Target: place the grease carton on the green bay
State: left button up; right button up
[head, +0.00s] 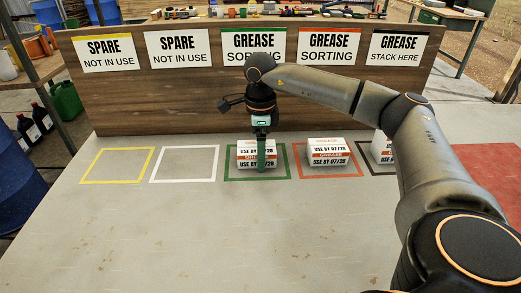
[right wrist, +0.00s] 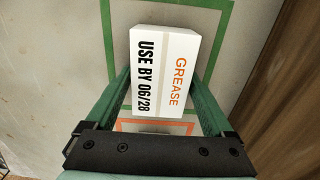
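A white grease carton (head: 246,157) with orange and black lettering is inside the green-outlined bay (head: 285,160), upright and low at the table surface. I cannot tell whether it bears fully on the surface. My right gripper (head: 262,155) points down over it, one green finger in front of the carton's face. In the right wrist view its fingers (right wrist: 163,75) lie close along both sides of the carton (right wrist: 165,70), with no clear gap at the tips. That label reads "USE BY 06/28". My left gripper is not in view.
Another grease carton (head: 327,155) sits in the orange bay (head: 357,165). A carton (head: 381,148) stands in the black bay, partly hidden by my right arm. The yellow bay (head: 83,170) and white bay (head: 216,165) are empty. A wooden panel with signs (head: 110,100) stands behind. The front table is clear.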

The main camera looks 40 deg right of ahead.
jog(key=shift+o, duration=0.8)
notch_tip(320, 180, up, 12)
jog(key=p, duration=0.2)
jog(key=shift+r, duration=0.2)
jog(key=shift+f, duration=0.1)
